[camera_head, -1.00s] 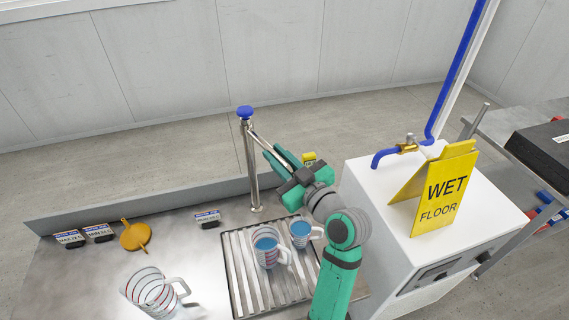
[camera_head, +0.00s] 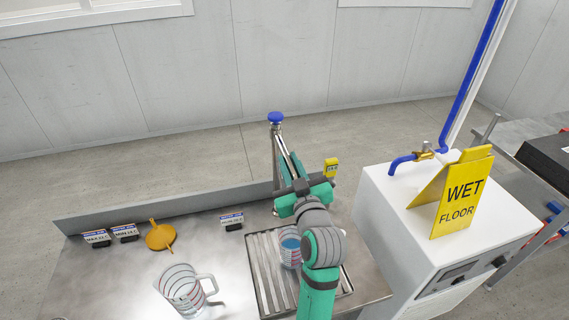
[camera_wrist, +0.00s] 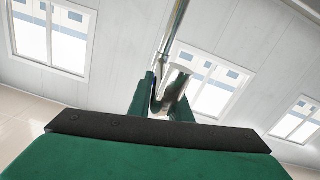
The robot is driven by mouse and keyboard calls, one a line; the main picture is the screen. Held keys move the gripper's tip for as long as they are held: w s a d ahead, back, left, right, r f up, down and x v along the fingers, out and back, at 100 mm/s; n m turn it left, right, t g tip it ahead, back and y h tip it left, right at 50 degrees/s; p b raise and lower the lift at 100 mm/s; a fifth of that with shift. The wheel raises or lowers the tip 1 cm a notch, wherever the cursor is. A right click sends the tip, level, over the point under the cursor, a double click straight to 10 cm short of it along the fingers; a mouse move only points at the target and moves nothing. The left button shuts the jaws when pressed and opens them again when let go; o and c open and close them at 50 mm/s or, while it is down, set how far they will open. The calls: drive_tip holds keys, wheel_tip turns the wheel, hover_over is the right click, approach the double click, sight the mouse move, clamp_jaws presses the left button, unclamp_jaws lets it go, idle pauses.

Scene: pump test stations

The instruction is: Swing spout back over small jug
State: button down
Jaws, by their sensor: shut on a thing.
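The metal spout (camera_head: 284,150) reaches from the top of an upright steel post (camera_head: 275,165) with a blue cap. My gripper (camera_head: 292,176) is shut on the spout near its outer end; the wrist view shows the shiny tube (camera_wrist: 173,88) between my fingers (camera_wrist: 160,100). A jug with blue liquid (camera_head: 290,250) stands on the ribbed drain grate (camera_head: 266,270), below the gripper in the picture. My arm covers part of this jug and hides the smaller jug to its right. I cannot tell exactly which jug the spout's end is over.
A large clear jug (camera_head: 183,290) stands on the metal bench left of the grate. A yellow funnel (camera_head: 160,235) and small labels (camera_head: 232,221) lie farther back. A white cabinet (camera_head: 385,215) with a yellow wet floor sign (camera_head: 460,198) and a tap stands close on the right.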

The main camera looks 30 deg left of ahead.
drive_tip(key=shift+s+a+f, duration=0.15)
drive_tip(key=shift+a, duration=0.05)
drive_tip(key=c, duration=1.7)
unclamp_jaws()
drive_tip(key=shift+o, duration=0.2)
drive_tip(key=shift+d, duration=0.15)
drive_tip(key=shift+s+d, duration=0.25)
drive_tip(key=v, duration=1)
